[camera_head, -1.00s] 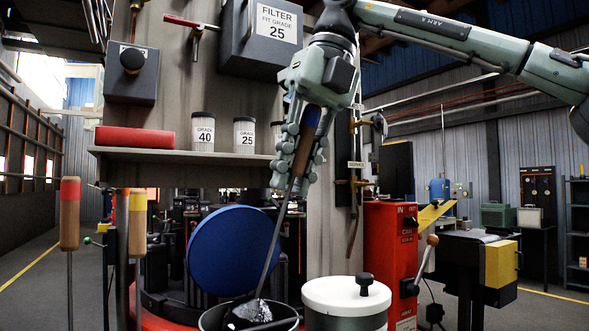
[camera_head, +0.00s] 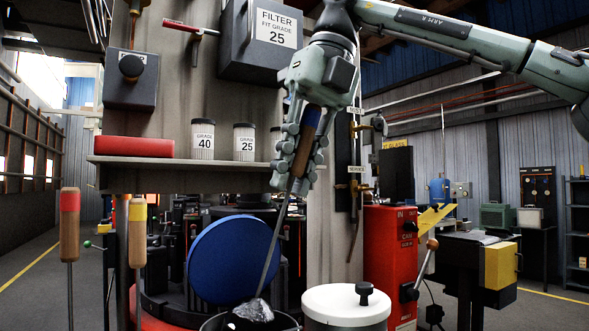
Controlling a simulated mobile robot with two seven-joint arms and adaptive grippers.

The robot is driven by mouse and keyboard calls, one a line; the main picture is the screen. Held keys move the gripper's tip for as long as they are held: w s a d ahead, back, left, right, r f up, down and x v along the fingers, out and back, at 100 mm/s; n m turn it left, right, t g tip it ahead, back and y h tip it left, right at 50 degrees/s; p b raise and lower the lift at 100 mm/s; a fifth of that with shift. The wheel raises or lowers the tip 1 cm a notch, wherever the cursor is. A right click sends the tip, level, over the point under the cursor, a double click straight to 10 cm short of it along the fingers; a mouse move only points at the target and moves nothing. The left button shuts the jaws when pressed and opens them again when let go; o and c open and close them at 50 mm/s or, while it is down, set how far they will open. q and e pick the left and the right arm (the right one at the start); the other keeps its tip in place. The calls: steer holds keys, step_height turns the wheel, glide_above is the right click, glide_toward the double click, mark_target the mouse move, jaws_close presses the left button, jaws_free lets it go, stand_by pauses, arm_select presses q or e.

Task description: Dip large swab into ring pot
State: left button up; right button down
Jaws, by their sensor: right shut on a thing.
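My right gripper (camera_head: 302,160) hangs down from the upper right and is shut on the large swab's wooden handle with a blue end. The swab's thin metal shaft (camera_head: 273,248) slants down and left to a grey, shiny head (camera_head: 254,310). The head is at the mouth of a dark open pot (camera_head: 212,325) at the bottom edge. Whether the head touches the contents cannot be told. A blue round lid (camera_head: 232,258) stands tilted behind the pot. My left gripper is not in view.
A white lidded pot (camera_head: 346,305) stands close on the right. Red-topped (camera_head: 70,222) and yellow-topped (camera_head: 137,230) handles stand at left. A shelf (camera_head: 140,176) with grade jars is behind the gripper. A red cabinet (camera_head: 390,260) is at right.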

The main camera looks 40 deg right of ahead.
steer(key=shift+r+p, duration=0.65)
steer(key=shift+r, duration=2.6)
